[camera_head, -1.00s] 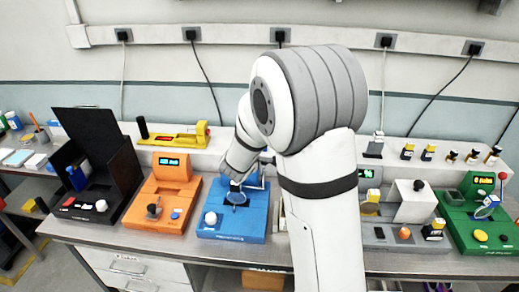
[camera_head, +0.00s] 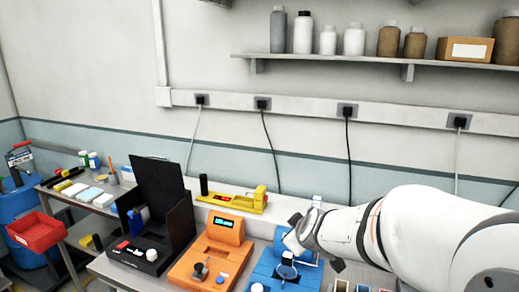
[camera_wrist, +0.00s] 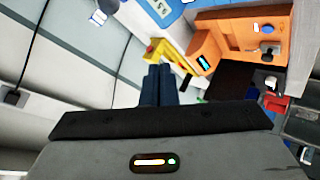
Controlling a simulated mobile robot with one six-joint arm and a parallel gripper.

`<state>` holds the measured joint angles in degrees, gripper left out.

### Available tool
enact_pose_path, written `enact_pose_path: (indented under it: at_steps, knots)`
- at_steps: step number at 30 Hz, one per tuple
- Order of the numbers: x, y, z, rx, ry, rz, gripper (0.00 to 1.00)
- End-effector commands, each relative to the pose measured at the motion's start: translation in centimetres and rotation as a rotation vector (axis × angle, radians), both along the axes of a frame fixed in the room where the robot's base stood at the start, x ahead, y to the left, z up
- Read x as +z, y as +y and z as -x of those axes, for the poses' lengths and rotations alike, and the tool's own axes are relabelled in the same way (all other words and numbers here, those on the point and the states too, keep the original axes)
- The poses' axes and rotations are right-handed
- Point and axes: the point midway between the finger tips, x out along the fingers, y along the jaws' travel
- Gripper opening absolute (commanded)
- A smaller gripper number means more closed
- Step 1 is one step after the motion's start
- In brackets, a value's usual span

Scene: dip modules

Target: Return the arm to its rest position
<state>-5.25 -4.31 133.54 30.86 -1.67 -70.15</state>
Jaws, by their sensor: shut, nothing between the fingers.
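My white arm reaches in from the right edge in the head view. Its wrist end, with my gripper (camera_head: 291,222), is in front of the blue module (camera_head: 285,268) and hides part of it. In the wrist view the two dark fingers of my gripper (camera_wrist: 158,72) are together, with nothing between them. The fingers point toward the wall and the yellow device (camera_wrist: 165,52), apart from any object.
The orange module (camera_head: 210,245) and the black open-lidded box (camera_head: 160,215) stand left of the arm. The yellow device (camera_head: 235,200) is on the raised ledge behind. A red bin (camera_head: 36,232) is far left. A wall shelf (camera_head: 340,62) holds bottles.

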Motion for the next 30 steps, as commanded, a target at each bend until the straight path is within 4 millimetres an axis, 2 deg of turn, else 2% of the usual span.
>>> enact_pose_path:
  at_steps: [1,5,9,12,15,18,21,30]
  knots:
    - [-0.1,0.2,2.1,-0.015,0.046,-0.069,0.0]
    - [-0.7,0.3,7.9,-0.1,0.213,-0.225,0.0]
    - [-1.9,-0.9,14.6,-0.269,0.394,-0.324,0.0]
    - [-2.7,-2.1,18.6,-0.409,0.491,-0.358,0.0]
    - [-3.2,-3.1,21.7,-0.532,0.554,-0.371,0.0]
    - [-3.5,-3.8,23.5,-0.611,0.585,-0.376,0.0]
    - [-3.6,-4.1,24.2,-0.645,0.599,-0.376,0.0]
    - [-3.6,-4.1,24.2,-0.649,0.6,-0.377,0.0]
